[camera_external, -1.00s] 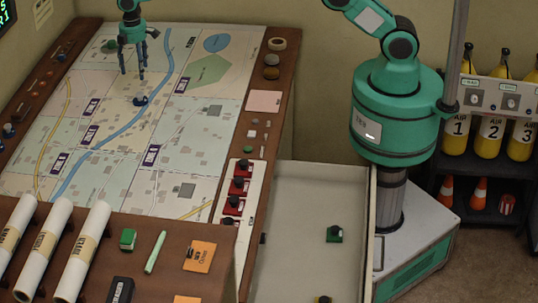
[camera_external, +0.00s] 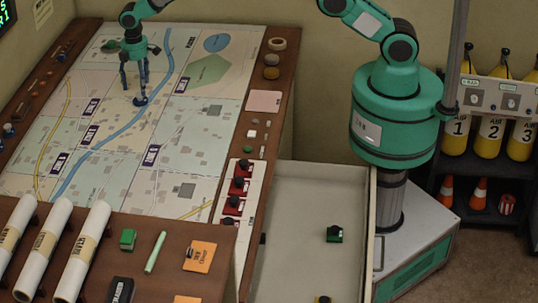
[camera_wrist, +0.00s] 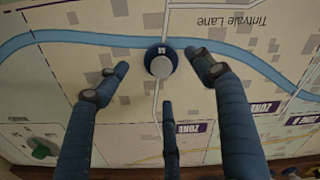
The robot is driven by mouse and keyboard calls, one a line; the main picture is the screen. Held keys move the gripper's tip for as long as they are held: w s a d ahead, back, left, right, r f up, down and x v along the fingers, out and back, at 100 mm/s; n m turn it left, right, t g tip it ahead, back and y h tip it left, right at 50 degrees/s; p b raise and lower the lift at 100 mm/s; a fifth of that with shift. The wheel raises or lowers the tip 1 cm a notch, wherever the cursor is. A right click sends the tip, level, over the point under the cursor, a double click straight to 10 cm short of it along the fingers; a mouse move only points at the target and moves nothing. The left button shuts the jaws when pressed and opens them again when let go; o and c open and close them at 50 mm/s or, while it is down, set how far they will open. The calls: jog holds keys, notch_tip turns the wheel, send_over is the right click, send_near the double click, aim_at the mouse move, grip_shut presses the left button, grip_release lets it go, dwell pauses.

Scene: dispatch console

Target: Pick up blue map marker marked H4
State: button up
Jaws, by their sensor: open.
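The blue map marker (camera_external: 139,101) stands on the map (camera_external: 205,130), on the blue river line. In the wrist view the marker (camera_wrist: 161,62) shows from above as a dark blue round base with a pale grey knob; its small white label is too small to read surely. My gripper (camera_external: 136,88) is just above the marker, pointing down. In the wrist view my three dark blue fingers (camera_wrist: 158,76) are spread around the marker, one at left, one at right, one below. They appear apart from it, and nothing is held.
A green piece (camera_wrist: 40,148) lies on the map at the lower left of the wrist view. White rolled maps (camera_external: 82,250) lie at the front. An open drawer (camera_external: 300,205) holds a green-based piece (camera_external: 334,234). The map around the marker is flat and clear.

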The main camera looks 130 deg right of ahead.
aim_at(140, 94)
jog(key=shift+a+f+b, duration=0.15)
jog(key=shift+f+b, duration=0.35)
jog(key=shift+f, duration=2)
jog(key=shift+c, duration=0.5)
jog(key=c, duration=1.2)
